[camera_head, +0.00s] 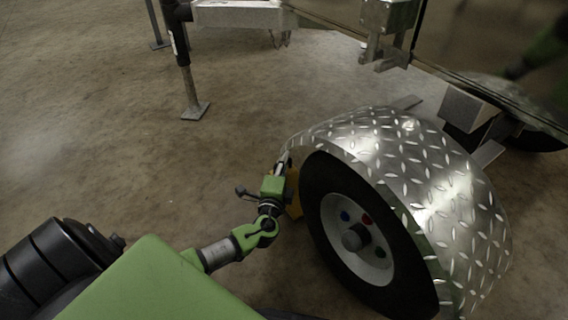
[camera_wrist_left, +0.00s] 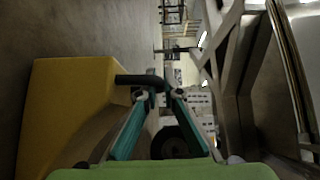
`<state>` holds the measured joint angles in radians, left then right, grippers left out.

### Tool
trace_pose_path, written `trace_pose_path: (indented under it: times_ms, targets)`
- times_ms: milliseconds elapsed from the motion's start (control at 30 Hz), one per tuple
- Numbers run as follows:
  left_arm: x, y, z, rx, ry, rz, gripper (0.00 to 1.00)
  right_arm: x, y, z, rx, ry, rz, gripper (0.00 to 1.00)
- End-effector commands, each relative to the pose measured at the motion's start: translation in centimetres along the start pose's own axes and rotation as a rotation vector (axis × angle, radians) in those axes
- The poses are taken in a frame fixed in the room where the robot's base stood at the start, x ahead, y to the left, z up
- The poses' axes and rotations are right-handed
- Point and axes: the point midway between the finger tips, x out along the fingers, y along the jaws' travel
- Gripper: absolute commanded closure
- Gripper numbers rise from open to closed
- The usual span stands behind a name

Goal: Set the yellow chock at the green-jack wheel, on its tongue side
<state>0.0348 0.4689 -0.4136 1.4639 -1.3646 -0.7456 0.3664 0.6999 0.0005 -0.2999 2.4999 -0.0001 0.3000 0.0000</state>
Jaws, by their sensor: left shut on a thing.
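The yellow chock (camera_head: 294,193) is beside the left side of the trailer wheel (camera_head: 352,235), partly hidden by my left gripper (camera_head: 283,163). In the left wrist view the chock (camera_wrist_left: 62,105) fills the left side, with a black handle (camera_wrist_left: 138,79) reaching between the teal fingers of my left gripper (camera_wrist_left: 162,96). The fingers are shut on this handle. Whether the chock touches the tyre or the floor cannot be told. A jack (camera_head: 186,70) with a dark post and flat foot stands at the upper left; no green shows on it. My right gripper is not in view.
A silver diamond-plate fender (camera_head: 425,165) arches over the wheel, close to my left gripper. The trailer frame (camera_head: 240,14) runs across the top. Bare concrete floor (camera_head: 110,130) lies open to the left.

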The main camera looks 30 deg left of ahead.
Motion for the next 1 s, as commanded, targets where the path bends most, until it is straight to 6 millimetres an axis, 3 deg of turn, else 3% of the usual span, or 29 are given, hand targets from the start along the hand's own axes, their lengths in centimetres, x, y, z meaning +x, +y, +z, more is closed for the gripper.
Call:
trace_pose_path:
  times_ms: [300,333,400,667,833,1000]
  targets:
    - [-0.1,0.2,-0.1,0.001,0.003,0.002,1.0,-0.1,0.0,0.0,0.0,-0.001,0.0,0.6]
    - [-0.2,0.5,-0.1,0.002,0.004,0.007,0.88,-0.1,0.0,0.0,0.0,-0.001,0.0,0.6]
    - [-0.2,0.5,-0.2,0.002,0.005,0.007,0.76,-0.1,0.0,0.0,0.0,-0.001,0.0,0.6]
    - [-0.2,0.4,-0.2,0.001,0.005,0.006,0.76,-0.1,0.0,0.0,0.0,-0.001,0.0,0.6]
    - [-1.8,0.2,-0.2,0.001,0.006,0.009,0.76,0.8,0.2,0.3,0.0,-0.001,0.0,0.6]
    - [-5.4,0.1,-0.2,0.001,0.005,0.01,0.76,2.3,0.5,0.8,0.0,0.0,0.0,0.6]
